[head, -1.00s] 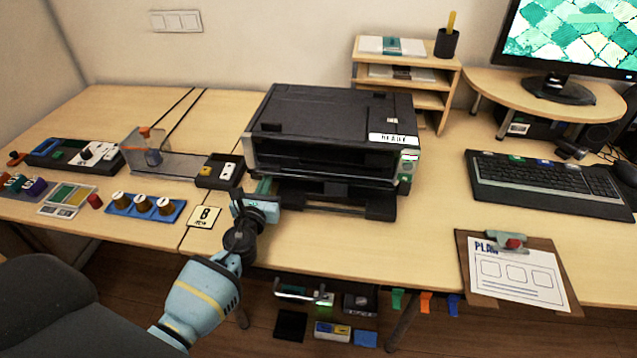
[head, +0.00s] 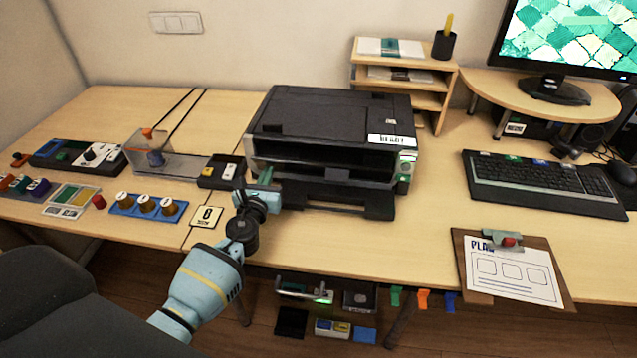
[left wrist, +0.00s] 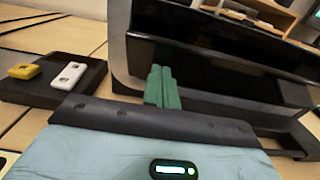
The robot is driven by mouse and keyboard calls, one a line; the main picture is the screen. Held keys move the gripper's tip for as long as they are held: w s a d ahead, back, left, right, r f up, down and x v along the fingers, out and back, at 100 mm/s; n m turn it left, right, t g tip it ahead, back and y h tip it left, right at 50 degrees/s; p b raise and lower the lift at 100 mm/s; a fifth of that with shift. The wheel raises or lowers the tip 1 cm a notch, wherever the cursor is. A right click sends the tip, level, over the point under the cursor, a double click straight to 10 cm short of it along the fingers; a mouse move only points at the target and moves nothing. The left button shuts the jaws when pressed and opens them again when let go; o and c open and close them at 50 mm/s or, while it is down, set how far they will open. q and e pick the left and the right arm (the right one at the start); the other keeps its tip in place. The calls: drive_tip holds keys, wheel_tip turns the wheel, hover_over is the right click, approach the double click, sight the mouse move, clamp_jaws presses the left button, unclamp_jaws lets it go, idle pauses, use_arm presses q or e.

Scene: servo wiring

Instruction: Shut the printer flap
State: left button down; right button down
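The black printer (head: 335,112) stands on the desk in the middle of the head view. Its front has a dark open band, and a low black flap or tray (head: 335,201) sticks out below it; I cannot tell which. The printer front also fills much of the left wrist view (left wrist: 215,50). My left gripper (head: 266,176) is at the printer's front left corner. Its green fingers (left wrist: 161,87) lie side by side with nothing visible between them, close before the printer's lower front. I cannot tell whether they touch it. My right gripper is out of view.
A black switch box (head: 222,171) stands just left of the printer. A tag marked 8 (head: 207,217) and a blue knob tray (head: 147,207) lie further left. A keyboard (head: 540,183) and clipboard (head: 508,266) are at the right. Bare desk lies between printer and clipboard.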

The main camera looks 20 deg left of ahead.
sight(267, 163)
use_arm(q)
drive_tip(key=shift+r, duration=0.1)
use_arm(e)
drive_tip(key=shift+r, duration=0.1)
use_arm(q)
drive_tip(key=shift+w+a+r, duration=0.1)
drive_tip(key=shift+w+r, duration=0.25)
drive_tip(key=shift+w, duration=0.05)
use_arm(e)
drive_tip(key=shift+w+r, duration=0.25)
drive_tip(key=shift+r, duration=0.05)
use_arm(q)
drive_tip(key=shift+w+r, duration=0.1)
drive_tip(key=shift+w, duration=0.05)
drive_tip(key=shift+w+a+r, duration=0.1)
drive_tip(key=shift+w+r, duration=0.1)
drive_tip(key=shift+w, duration=0.2)
drive_tip(key=shift+w+a+r, duration=0.15)
drive_tip(key=shift+w+r, duration=0.1)
drive_tip(key=shift+w, duration=0.2)
drive_tip(key=shift+r, duration=0.1)
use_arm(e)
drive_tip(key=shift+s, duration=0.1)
use_arm(q)
drive_tip(key=shift+w+a+r, duration=0.1)
drive_tip(key=shift+r, duration=0.1)
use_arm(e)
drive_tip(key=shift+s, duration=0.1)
